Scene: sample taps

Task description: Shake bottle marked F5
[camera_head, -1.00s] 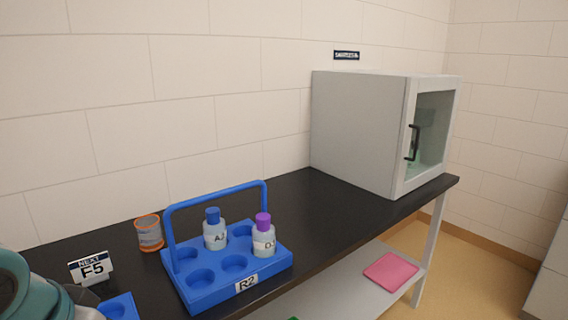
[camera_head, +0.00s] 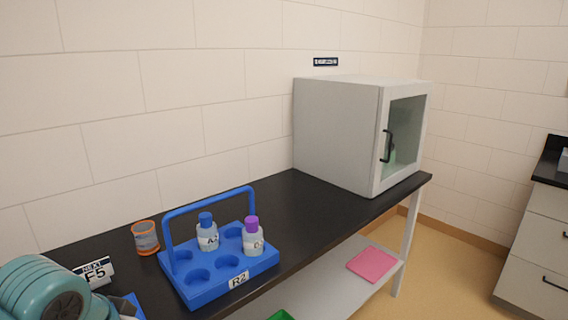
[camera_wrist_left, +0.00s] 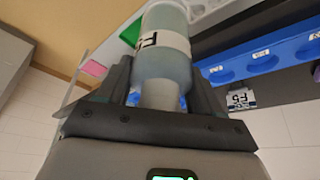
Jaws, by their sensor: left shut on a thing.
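In the left wrist view my left gripper (camera_wrist_left: 160,96) is shut on a pale grey-blue bottle (camera_wrist_left: 163,62). Its white label shows an F and part of another character, consistent with F5. The view is tilted, so I cannot tell how upright the bottle is. In the head view my teal arm shows at the lower left, but the held bottle does not show. A sign reading NEXT F5 (camera_head: 95,272) stands on the black bench (camera_head: 290,210); it also shows in the left wrist view (camera_wrist_left: 240,99). My right gripper is not in view.
A blue carrier marked R2 (camera_head: 215,288) holds a blue-capped bottle (camera_head: 207,236) and a purple-capped bottle (camera_head: 253,240). A grey cabinet (camera_head: 340,135) with a shut glass door stands at the bench's far end. Bench between is clear.

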